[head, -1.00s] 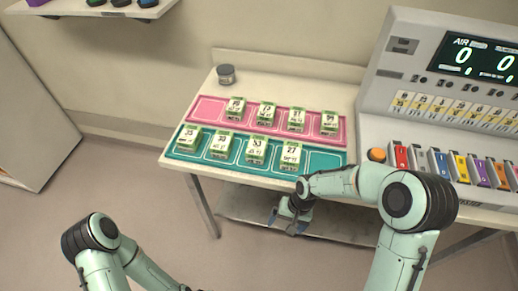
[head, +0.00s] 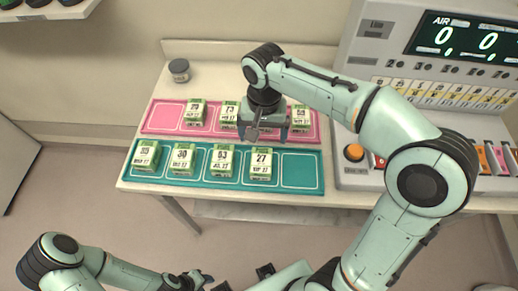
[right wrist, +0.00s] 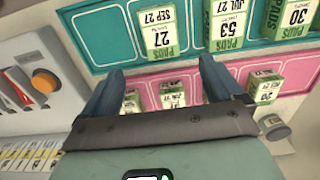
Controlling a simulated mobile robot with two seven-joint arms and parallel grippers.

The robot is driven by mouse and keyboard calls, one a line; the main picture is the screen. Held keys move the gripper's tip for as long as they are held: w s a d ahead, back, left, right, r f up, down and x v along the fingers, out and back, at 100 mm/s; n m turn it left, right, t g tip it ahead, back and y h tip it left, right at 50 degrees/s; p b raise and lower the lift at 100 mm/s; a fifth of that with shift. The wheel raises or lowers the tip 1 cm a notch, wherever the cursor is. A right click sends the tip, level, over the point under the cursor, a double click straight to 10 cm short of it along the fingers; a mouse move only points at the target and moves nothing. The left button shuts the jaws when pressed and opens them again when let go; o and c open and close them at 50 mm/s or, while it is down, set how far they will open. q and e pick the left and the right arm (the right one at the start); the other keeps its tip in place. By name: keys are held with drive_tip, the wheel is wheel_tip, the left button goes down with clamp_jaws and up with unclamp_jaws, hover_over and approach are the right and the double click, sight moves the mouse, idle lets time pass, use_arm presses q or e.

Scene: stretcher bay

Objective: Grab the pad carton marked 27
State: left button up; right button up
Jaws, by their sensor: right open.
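The pad carton marked 27 (head: 262,165) is green and white and stands on the teal mat (head: 303,172), the rightmost carton of its row. It also shows in the right wrist view (right wrist: 158,32), with its number upside down. My right gripper (head: 263,134) is open and empty above the pink mat, just behind this carton in the head view. In the right wrist view its spread fingers (right wrist: 161,70) point toward the carton, apart from it. My left gripper (head: 190,280) is low at the bottom edge, and its jaws are unclear.
Cartons 35, 30 and 53 (head: 222,162) stand left of it. The pink mat (head: 168,117) behind holds more cartons, partly hidden by my right arm. A grey jar (head: 179,70) stands at the back left. A console with an orange knob (head: 354,152) is at the right.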

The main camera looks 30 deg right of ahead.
sight(261, 160)
drive_tip(key=f, duration=0.4)
drive_tip(key=s+f+b, duration=0.1)
drive_tip(key=f, duration=0.2)
drive_tip(key=shift+a, duration=0.2)
drive_tip(key=shift+w+a+f, duration=0.1)
drive_tip(key=shift+a+f, duration=0.05)
drive_tip(key=shift+f, duration=2.9)
use_arm(q)
drive_tip(key=shift+s+a+f, duration=0.15)
drive_tip(key=shift+s+f, duration=0.65)
drive_tip(key=shift+f, duration=0.1)
use_arm(e)
drive_tip(key=c, duration=1.2)
drive_tip(key=shift+r, duration=0.15)
